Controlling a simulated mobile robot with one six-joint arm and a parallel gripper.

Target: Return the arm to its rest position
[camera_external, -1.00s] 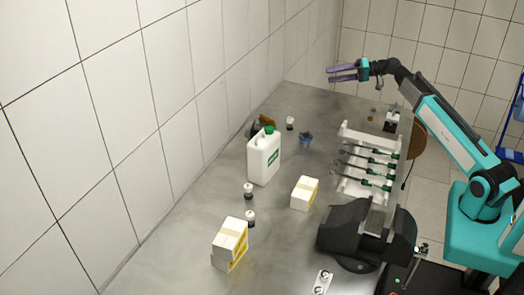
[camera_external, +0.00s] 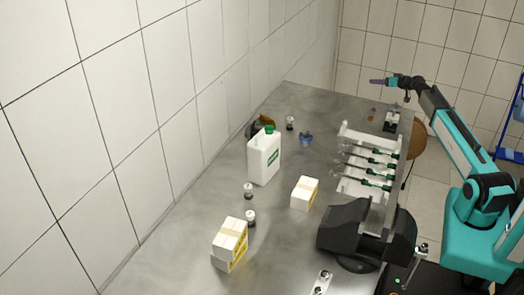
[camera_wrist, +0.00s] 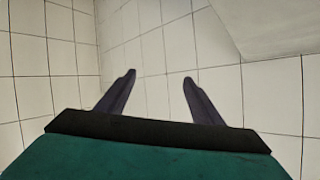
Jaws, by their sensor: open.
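My gripper (camera_external: 378,81) is held in the air above the far right end of the metal table, near the back tiled wall. In the wrist view its two dark fingers (camera_wrist: 160,75) are spread apart with nothing between them. Only tiled walls and a pale plain surface show beyond them. My teal and black arm rises from its base at the right and reaches back and left. In the external view the two fingers overlap, nearly edge-on.
On the table (camera_external: 190,225) stand a white canister (camera_external: 264,158), two white boxes (camera_external: 230,244) (camera_external: 304,193) and several small bottles. A white rack (camera_external: 365,165) with several green-ended tools and a black device (camera_external: 355,228) stand along the right edge. The left part is clear.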

